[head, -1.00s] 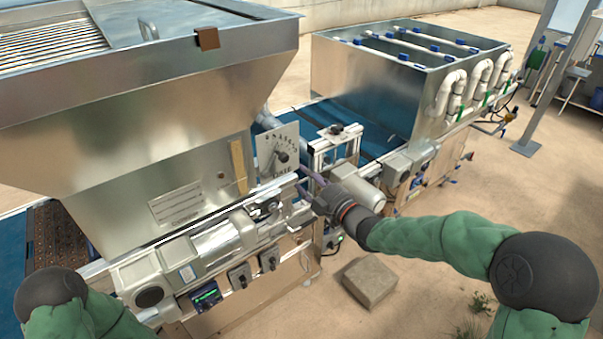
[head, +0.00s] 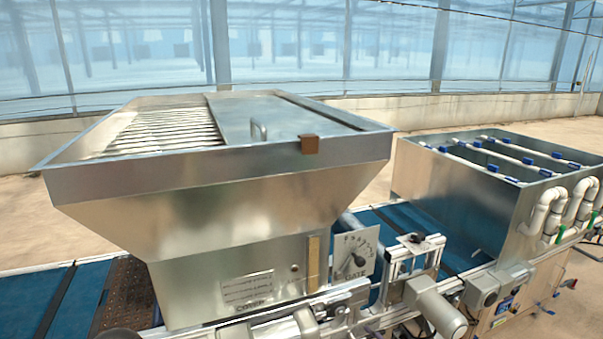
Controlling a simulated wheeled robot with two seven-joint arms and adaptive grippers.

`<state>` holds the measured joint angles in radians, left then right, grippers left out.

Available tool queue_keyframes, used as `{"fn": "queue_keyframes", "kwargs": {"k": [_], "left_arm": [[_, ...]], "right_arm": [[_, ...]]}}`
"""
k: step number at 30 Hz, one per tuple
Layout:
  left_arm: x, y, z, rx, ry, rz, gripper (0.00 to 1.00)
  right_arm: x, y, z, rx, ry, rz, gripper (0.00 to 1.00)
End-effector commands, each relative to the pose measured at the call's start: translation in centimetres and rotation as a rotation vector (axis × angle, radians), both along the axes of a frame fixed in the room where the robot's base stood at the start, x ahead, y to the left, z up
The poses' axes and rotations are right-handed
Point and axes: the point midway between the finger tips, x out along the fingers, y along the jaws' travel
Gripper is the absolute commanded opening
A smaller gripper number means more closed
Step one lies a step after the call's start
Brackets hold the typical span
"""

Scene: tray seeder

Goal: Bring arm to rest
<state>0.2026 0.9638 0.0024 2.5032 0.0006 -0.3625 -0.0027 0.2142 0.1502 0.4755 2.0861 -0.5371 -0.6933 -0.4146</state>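Neither of my grippers shows in the head view now, and no arm crosses the machine. The tray seeder's metal hopper (head: 220,185) fills the middle left, with a partly covered top and a ribbed grille (head: 165,128). The gate dial plate (head: 354,254) with its black pointer is in full view to the right of the hopper's lower body.
A blue conveyor belt (head: 35,296) runs beneath the hopper. A metal box unit (head: 470,205) with white pipes (head: 545,218) stands at the right. A grey motor (head: 436,308) sits in front of the belt. Bare floor and a low wall (head: 420,108) lie behind.

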Motion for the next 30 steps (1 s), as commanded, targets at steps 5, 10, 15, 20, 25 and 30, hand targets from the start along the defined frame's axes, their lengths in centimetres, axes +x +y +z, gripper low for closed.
{"fn": "queue_keyframes", "kwargs": {"k": [5,10,15,20,25,30], "left_arm": [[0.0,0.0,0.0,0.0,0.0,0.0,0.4],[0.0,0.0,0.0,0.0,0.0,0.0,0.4],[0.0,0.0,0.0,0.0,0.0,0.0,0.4],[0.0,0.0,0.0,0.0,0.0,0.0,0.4],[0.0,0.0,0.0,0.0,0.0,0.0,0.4],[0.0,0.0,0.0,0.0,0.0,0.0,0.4]], "right_arm": [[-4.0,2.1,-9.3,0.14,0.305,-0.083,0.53],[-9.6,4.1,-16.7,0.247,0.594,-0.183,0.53],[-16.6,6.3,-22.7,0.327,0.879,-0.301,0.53],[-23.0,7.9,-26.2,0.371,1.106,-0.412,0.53],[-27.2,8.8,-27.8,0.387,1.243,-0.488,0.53],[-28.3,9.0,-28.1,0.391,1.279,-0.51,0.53]]}}
